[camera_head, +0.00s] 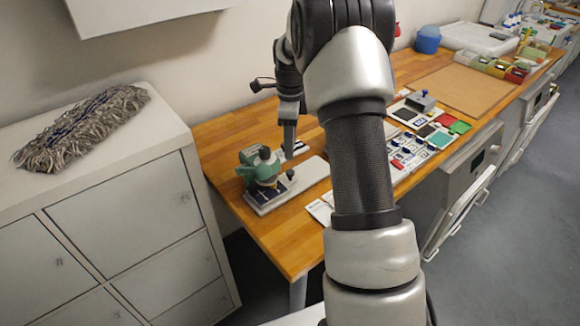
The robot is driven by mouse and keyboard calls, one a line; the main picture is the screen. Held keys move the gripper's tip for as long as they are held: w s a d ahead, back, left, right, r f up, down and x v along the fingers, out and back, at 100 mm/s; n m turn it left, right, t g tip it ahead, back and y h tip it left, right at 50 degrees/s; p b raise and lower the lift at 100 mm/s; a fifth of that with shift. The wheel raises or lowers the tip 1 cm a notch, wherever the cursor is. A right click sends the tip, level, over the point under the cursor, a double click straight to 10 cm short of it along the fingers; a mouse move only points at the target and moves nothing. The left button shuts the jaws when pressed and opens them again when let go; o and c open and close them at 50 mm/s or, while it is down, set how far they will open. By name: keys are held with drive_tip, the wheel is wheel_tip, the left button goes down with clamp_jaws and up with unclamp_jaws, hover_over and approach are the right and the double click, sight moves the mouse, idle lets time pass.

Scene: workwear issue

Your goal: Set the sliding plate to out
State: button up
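A small green machine (258,167) with a dark round top stands on a pale base plate (312,170) on the wooden table. A dark plate with small markings (264,196) lies at its front, and I take this to be the sliding plate. A small black knob (290,174) stands at the right of the machine. I cannot tell how far in or out the dark plate is. My gripper (289,156) points down just above and behind the knob, seen side-on. Contact is not clear, and whether the fingers are open or shut does not show.
My arm hides the middle of the wooden table (228,136). To its right lie small coloured cards and trays (425,135), a grey block (420,101) and a brown board (467,88). A white cabinet (110,190) with a mop head (82,128) stands at left.

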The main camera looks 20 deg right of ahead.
sight(290, 171)
wheel_tip(290, 171, down, 9)
drive_tip(key=shift+f, duration=0.15)
clamp_jaws()
